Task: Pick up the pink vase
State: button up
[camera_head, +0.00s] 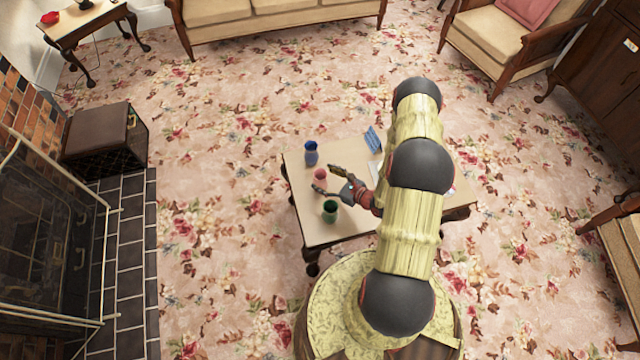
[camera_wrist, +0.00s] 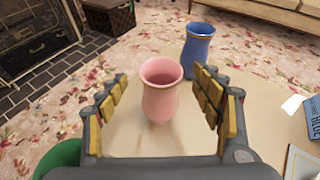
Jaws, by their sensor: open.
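The pink vase (camera_head: 320,174) stands upright on the small table (camera_head: 318,236). In the wrist view the pink vase (camera_wrist: 160,92) is centred, its round open mouth facing up. My gripper (camera_head: 326,180) is open, with its fingers spread to the left and right of the vase. In the wrist view my gripper (camera_wrist: 160,88) shows no finger touching the vase, and a gap is visible on each side. The lower part of the vase is in plain view in the wrist view.
A blue vase (camera_wrist: 198,50) stands just behind and right of the pink one. A green vase (camera_head: 330,211) stands close to my gripper at the table's near side. A fireplace (camera_head: 40,240) is at left.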

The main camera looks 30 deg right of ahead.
jog(key=shift+x, duration=1)
jog(key=shift+b+x, duration=0.9)
jog(key=shift+x, duration=1.9)
jog(key=shift+c, duration=1.4)
jog(key=c, duration=1.3)
jog(key=shift+c, duration=0.4)
